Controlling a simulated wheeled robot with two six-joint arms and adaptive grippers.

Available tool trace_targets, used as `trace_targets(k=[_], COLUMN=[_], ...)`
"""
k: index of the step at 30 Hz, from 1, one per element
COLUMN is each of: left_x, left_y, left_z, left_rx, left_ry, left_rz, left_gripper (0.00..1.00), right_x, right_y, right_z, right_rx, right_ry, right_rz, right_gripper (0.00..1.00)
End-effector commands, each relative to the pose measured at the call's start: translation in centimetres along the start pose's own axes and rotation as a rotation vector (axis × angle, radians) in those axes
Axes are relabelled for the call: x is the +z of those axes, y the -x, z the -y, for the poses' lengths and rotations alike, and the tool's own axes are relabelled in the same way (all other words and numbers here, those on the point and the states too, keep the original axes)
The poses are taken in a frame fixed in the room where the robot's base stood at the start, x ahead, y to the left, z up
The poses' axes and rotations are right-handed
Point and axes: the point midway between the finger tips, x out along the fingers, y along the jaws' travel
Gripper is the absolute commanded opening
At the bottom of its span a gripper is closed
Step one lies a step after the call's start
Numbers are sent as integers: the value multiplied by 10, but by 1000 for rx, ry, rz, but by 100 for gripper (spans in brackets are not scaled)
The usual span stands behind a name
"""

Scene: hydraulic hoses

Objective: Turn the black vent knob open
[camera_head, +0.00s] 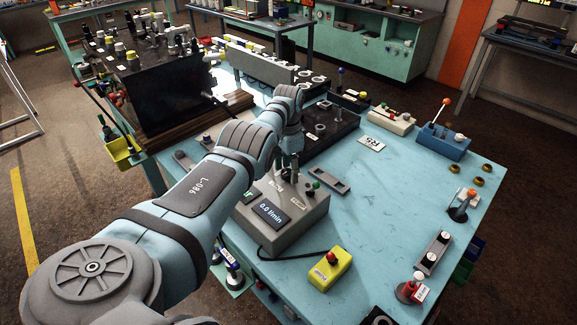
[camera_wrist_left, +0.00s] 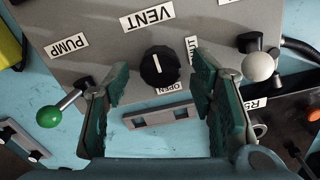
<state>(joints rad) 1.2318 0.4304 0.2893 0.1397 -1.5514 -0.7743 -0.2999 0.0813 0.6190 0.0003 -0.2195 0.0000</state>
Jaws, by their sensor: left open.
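The black vent knob (camera_wrist_left: 159,66) sits on a grey panel (camera_wrist_left: 120,50), below the VENT label in the left wrist view. Its white line runs roughly up and down the picture. An OPEN label (camera_wrist_left: 165,88) lies below it, and a partly covered label is to its right. My left gripper (camera_wrist_left: 161,78) is open, one finger on each side of the knob, with visible gaps. In the head view the left gripper (camera_head: 291,158) is over the back of the grey control box (camera_head: 285,235), where the knob is hidden. My right gripper is in neither view.
A green-balled lever (camera_wrist_left: 49,116) and a white-balled lever (camera_wrist_left: 257,67) flank the knob. A grey slotted plate (camera_wrist_left: 158,117) lies beside the box. A yellow pendant (camera_head: 330,270) with a red button is in front. The blue tabletop (camera_head: 400,210) has free room to the right.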

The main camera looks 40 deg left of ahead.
Motion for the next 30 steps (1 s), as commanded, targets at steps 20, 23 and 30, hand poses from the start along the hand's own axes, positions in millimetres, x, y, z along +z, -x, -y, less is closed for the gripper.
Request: trace_targets(k=[20,23,30], left_x=[-1,-1,-1], left_y=[119,120,119], left_z=[0,0,0], left_rx=[1,1,1], left_ry=[-1,-1,-1], left_rz=[1,2,1], left_gripper=[51,51,51], right_x=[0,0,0], right_y=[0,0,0], right_z=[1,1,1], right_rx=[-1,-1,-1], right_ry=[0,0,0], right_rz=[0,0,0], right_gripper=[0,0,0])
